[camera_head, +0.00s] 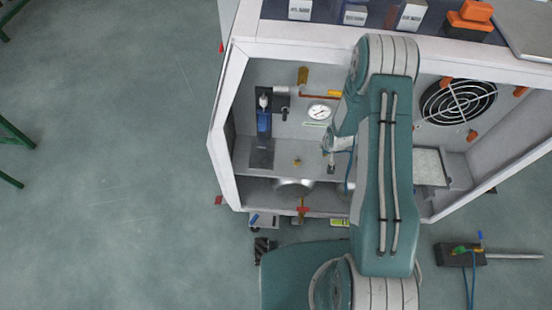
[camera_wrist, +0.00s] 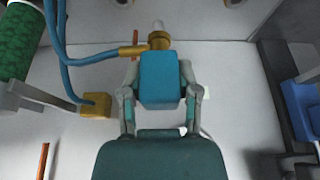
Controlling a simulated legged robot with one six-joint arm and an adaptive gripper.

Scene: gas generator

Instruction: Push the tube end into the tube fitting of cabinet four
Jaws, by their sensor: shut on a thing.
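My gripper (camera_wrist: 160,95) has its two fingers closed on the sides of a blue block in the wrist view. Just beyond the block is a brass fitting (camera_wrist: 158,41) with a pale tip. A brass sleeve (camera_wrist: 131,51) on a blue tube (camera_wrist: 95,59) meets this fitting from the left. I cannot tell whether the sleeve is seated in it or only touching. In the head view my arm reaches into the open cabinet (camera_head: 222,125). The gripper there is small and partly hidden by the arm. Part of the blue tube (camera_head: 348,176) shows beside the arm.
A second blue tube enters a brass block (camera_wrist: 96,105). A green cylinder (camera_wrist: 22,45) is at far left, and a blue part (camera_wrist: 300,102) on a dark bracket at right. The cabinet holds a gauge (camera_head: 319,112) and a fan grille (camera_head: 458,101). Open floor lies left.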

